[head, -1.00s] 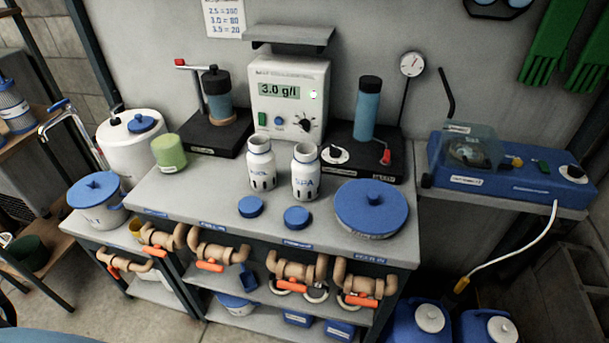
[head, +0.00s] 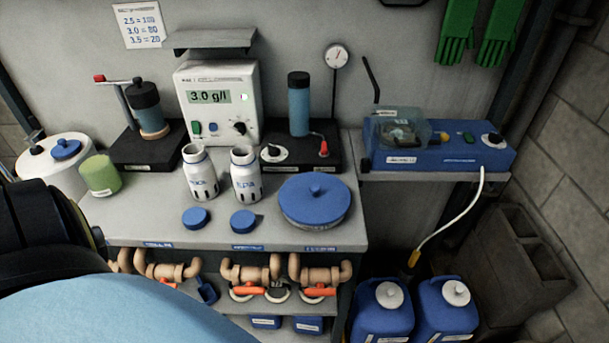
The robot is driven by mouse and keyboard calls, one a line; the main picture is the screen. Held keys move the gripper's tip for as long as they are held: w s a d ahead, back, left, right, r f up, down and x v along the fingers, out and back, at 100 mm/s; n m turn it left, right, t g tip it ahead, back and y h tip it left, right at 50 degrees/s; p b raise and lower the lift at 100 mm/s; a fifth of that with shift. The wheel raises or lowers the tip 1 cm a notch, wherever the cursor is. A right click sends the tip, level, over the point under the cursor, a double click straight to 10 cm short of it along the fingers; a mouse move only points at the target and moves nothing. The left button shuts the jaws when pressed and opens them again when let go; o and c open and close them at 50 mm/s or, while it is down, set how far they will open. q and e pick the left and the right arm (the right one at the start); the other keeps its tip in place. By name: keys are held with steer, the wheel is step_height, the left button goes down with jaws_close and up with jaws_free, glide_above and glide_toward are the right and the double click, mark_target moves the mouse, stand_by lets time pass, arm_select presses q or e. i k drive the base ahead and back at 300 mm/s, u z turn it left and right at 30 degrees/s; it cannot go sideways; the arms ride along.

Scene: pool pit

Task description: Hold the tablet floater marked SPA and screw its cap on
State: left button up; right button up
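The tablet floater marked SPA (head: 246,178) is a white bottle-like body with dark slots near its base. It stands upright and open on the grey bench, the right one of two. A similar white floater (head: 201,176) stands just left of it; its label is hard to read. Two blue caps lie flat on the bench in front: one cap (head: 243,221) before the SPA floater and another cap (head: 196,218) before the other floater. Neither gripper shows. A large dark and light-blue part, probably my own arm, fills the lower left corner.
A large round blue-lidded tub (head: 315,201) stands right of the floaters. A meter reading 3.0 g/l (head: 217,103) and two black-based devices stand behind. A green cup (head: 100,175) is at left. Pipes with orange valve handles (head: 249,291) run below the bench's front edge.

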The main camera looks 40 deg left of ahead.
mark_target(245, 169)
steer(key=z, duration=1.45)
steer(key=k, duration=1.25)
steer(key=u, duration=1.5)
